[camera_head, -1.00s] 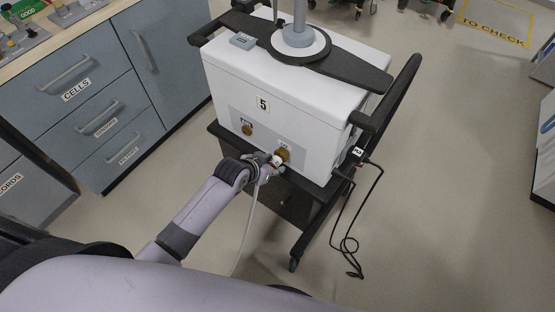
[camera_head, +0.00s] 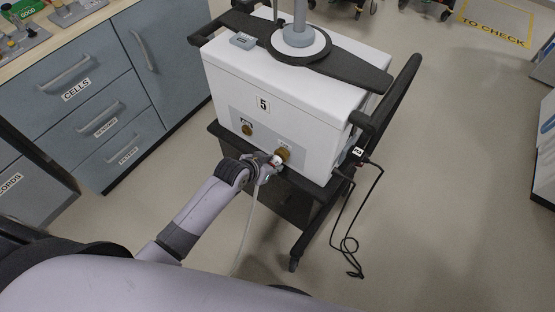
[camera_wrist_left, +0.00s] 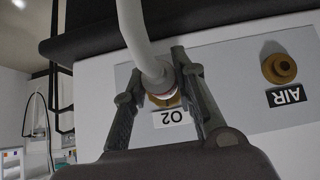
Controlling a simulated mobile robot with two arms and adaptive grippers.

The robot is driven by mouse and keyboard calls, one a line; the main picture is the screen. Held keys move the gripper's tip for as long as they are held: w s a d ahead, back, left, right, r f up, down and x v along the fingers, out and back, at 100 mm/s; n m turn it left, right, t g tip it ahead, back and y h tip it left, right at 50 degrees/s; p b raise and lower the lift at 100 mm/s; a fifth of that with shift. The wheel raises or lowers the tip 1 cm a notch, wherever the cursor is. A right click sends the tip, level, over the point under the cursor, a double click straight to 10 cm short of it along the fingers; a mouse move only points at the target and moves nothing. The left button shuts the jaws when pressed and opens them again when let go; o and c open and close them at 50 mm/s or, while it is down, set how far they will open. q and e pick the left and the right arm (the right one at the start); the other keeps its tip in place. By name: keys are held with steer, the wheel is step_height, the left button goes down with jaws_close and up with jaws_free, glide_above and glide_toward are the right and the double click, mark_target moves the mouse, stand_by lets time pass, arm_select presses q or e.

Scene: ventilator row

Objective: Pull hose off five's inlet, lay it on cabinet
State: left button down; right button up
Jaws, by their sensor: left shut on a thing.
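Ventilator five (camera_head: 300,107) is a white box labelled 5 on a dark wheeled cart. Its front panel has two brass inlets. The O2 inlet (camera_head: 283,154) is the right one in the head view; in the wrist view its brass (camera_wrist_left: 166,100) shows behind the hose end. My left gripper (camera_head: 272,165) is at this inlet, its two fingers (camera_wrist_left: 160,90) shut on either side of the hose end. The pale hose (camera_head: 249,225) hangs down from the gripper; it also shows in the wrist view (camera_wrist_left: 143,45). The hose end appears to be at the inlet. My right gripper is not in view.
The AIR inlet (camera_wrist_left: 279,68) is bare. A grey-blue cabinet (camera_head: 95,92) with labelled drawers and a wooden top stands at left, with trays on its top. A black cable (camera_head: 350,225) hangs from the cart's right side. Floor is open at right.

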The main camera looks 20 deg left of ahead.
arm_select(q)
steer(key=shift+s, duration=0.1)
stand_by(0.3)
steer(key=shift+s+a+r+p, duration=0.1)
steer(key=shift+s+a+p, duration=0.25)
steer(key=shift+s+p, duration=0.45)
steer(key=shift+s+a+p, duration=0.3)
steer(key=shift+s+p, duration=0.15)
steer(key=shift+s, duration=0.35)
steer(key=shift+s+a+p, duration=0.3)
steer(key=shift+s+p, duration=0.15)
steer(key=shift+s, duration=0.35)
